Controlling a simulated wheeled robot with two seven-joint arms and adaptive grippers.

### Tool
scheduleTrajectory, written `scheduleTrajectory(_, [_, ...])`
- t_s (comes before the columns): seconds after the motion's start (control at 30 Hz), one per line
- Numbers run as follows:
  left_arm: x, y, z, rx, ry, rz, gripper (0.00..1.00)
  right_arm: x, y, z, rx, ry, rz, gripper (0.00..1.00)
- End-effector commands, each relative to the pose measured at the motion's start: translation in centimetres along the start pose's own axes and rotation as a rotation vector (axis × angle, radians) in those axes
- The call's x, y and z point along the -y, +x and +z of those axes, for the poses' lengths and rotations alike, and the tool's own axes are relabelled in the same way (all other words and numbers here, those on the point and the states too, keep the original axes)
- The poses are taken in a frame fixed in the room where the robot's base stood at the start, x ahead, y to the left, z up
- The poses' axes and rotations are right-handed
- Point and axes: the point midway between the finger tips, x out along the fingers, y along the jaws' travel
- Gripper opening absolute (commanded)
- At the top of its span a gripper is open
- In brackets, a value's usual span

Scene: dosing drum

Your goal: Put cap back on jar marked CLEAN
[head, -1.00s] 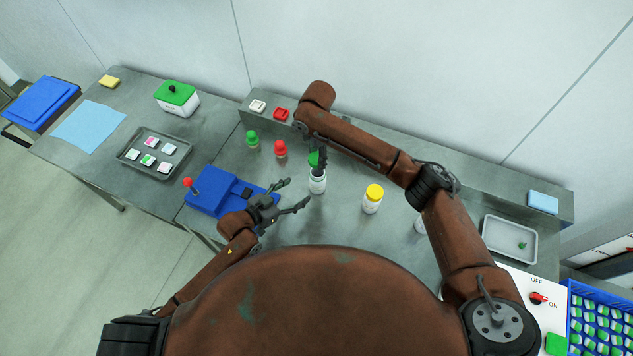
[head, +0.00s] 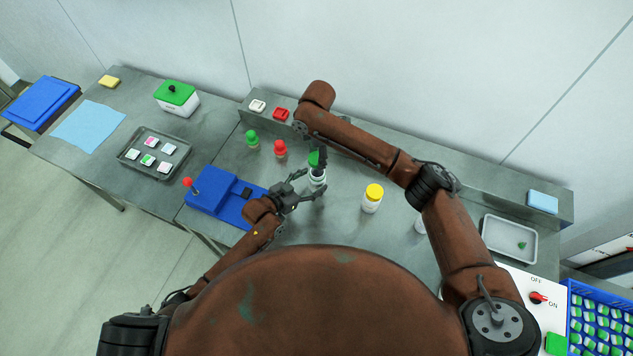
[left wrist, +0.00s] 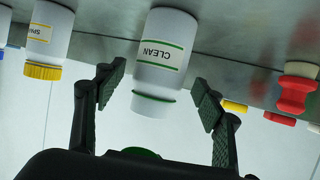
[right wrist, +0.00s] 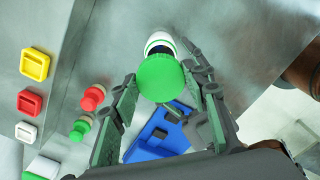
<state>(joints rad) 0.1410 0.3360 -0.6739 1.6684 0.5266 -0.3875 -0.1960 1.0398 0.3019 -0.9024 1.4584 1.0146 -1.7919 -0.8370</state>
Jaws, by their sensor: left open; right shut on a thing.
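The white jar marked CLEAN (left wrist: 158,55) stands uncapped on the table, with green bands on its label; in the head view it (head: 317,179) is partly hidden by my grippers. My left gripper (head: 313,184) is open, its fingers on either side of the jar; gaps show beside the jar in the left wrist view (left wrist: 160,92). My right gripper (right wrist: 162,88) is shut on the green cap (right wrist: 160,77), which is held above the jar mouth in line with the camera. The cap also shows in the head view (head: 313,158). I cannot tell whether cap and jar touch.
A yellow-capped jar (head: 372,198) stands right of the CLEAN jar. A red-topped piece (head: 280,149) and a green-topped piece (head: 252,138) stand to the left. A blue device (head: 212,190) with a red-knobbed lever lies left of my left gripper. A grey tray (head: 510,240) is far right.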

Motion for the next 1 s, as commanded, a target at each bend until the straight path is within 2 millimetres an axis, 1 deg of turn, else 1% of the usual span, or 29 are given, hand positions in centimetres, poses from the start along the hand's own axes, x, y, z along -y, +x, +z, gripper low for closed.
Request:
scheduleTrajectory(0.03, [-0.1,0.8,-0.1,0.0,-0.001,0.001,0.63,0.0,0.0,0.0,0.0,0.0,0.0,0.31])
scheduleTrajectory(0.1, [0.0,1.7,-0.1,0.0,-0.001,0.0,0.63,0.0,0.0,0.0,0.0,0.0,0.0,0.31])
scheduleTrajectory(0.23, [0.0,2.7,0.0,0.0,0.0,0.0,0.63,0.0,0.0,0.0,0.0,0.0,0.0,0.31])
scheduleTrajectory(0.4, [0.0,3.1,0.0,-0.001,0.0,0.0,0.63,0.0,0.0,0.0,0.0,0.0,0.0,0.31])
scheduleTrajectory(0.63, [0.0,3.1,0.0,0.0,0.0,0.0,0.62,0.0,0.0,0.0,0.0,0.0,0.0,0.31])
scheduleTrajectory(1.0, [0.0,3.0,0.0,0.0,0.0,-0.001,0.37,0.0,0.0,0.0,0.0,0.0,0.0,0.31])
